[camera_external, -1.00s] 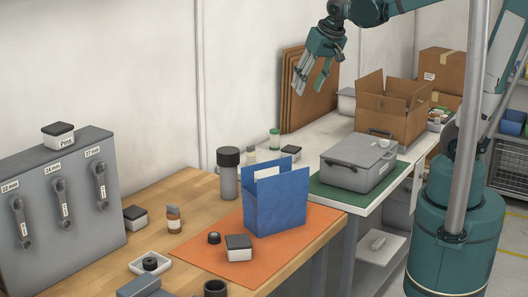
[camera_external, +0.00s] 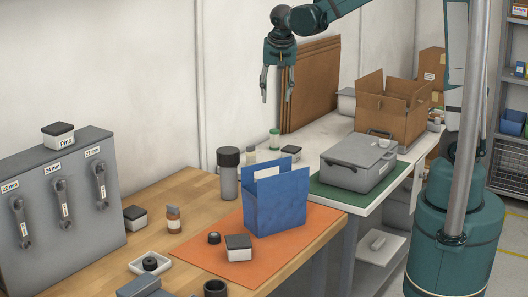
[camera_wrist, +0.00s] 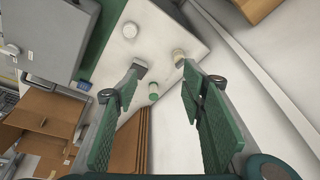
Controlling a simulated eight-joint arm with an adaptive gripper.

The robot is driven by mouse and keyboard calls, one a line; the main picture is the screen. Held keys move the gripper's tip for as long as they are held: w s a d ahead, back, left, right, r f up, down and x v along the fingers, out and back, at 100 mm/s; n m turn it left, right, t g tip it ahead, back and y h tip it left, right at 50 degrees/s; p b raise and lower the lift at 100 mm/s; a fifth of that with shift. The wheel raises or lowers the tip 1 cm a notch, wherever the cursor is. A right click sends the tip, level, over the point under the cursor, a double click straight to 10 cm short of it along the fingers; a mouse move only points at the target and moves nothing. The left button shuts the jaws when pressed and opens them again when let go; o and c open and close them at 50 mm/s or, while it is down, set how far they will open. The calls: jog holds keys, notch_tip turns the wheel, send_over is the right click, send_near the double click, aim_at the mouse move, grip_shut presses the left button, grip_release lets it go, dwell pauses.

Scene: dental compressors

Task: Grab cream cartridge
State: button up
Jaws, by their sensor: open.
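A small cream-coloured cylinder (camera_wrist: 179,57), which looks like the cream cartridge, stands on the white table near its corner in the wrist view. In the external view a pale upright shape (camera_external: 250,155) beside the grey canister appears to be the same thing, partly hidden. My gripper (camera_external: 276,96) points down, high above the white table. It is open and empty. In the wrist view its fingers (camera_wrist: 160,76) reach toward the tabletop, with the cream cylinder just beyond the right fingertip.
Near the cartridge are a green-topped bottle (camera_external: 274,139), a dark-lidded box (camera_external: 291,152) and a white round item (camera_wrist: 130,29). A grey canister (camera_external: 228,175) and blue holder (camera_external: 275,205) stand in front. A grey case (camera_external: 358,165) and open carton (camera_external: 390,112) are right.

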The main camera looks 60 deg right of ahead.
jog(key=w+d+f+m+g+h, duration=0.15)
jog(key=w+f+m, duration=0.25)
jog(key=w+f, duration=0.5)
jog(key=m+g+b, duration=0.1)
jog(key=m+g, duration=0.1)
jog(key=m, duration=0.2)
send_near(251, 151)
jog(key=f, duration=0.1)
jog(key=shift+s+d+f+h, duration=0.1)
jog(key=shift+d+f+h, duration=0.15)
jog(key=shift+d+f, duration=0.4)
jog(key=shift+a+f, duration=0.1)
jog(key=shift+x, duration=1.3)
jog(key=shift+b+x, duration=0.45)
jog(key=shift+x, duration=2.15)
jog(key=shift+w, duration=0.35)
jog(key=c, duration=1)
